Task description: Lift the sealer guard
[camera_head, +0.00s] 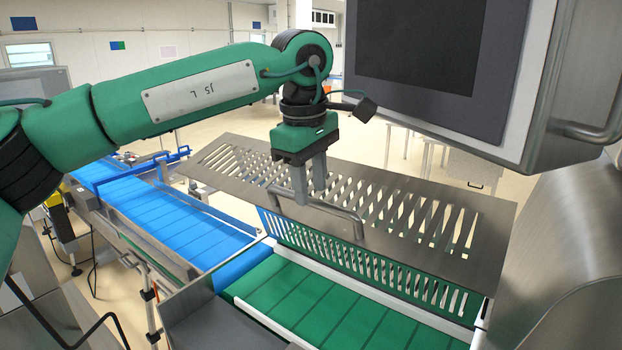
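The sealer guard (400,215) is a grey slotted metal sheet with a bent lower edge of slots, lying slanted over the green belt. Its bar handle (345,214) stands out from the sheet near the left middle. My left gripper (310,192) points down at the left part of this handle. Its two grey fingers are close together, one on each side of the bar, and appear shut on it. The exact contact is partly hidden by the near finger. My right gripper is not in view.
A green conveyor belt (340,307) runs under the guard, and a blue belt (187,230) leads off to the left. A large monitor (420,45) hangs at the upper right, close to the guard. A curved metal housing (560,260) stands at the right.

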